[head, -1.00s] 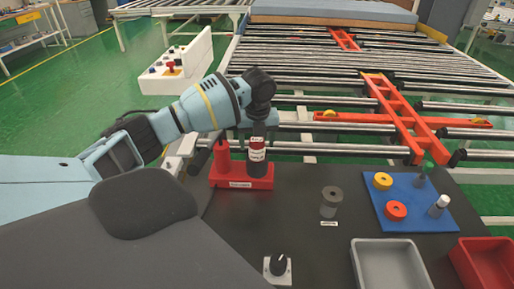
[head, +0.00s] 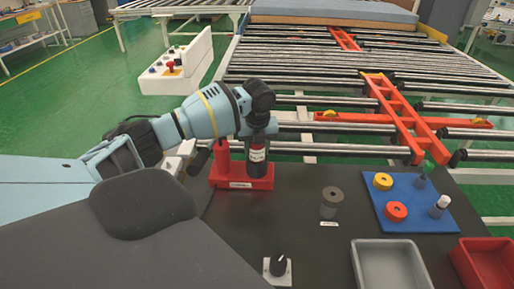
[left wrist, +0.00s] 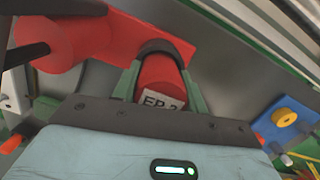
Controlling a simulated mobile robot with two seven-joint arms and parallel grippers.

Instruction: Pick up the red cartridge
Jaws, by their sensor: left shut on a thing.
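The red cartridge (head: 257,152), with a white label, stands upright in the dark seat at the right end of a red stand (head: 228,183). My left gripper (head: 261,133) comes down on it from above and covers its top. In the left wrist view the red cartridge (left wrist: 163,78) lies between the two green-grey fingers (left wrist: 160,92), one on each side, and part of its label shows. The gripper is shut on it. I cannot tell whether its bottom is clear of the seat. My right gripper is not in view.
Roller conveyors (head: 300,85) lie behind.

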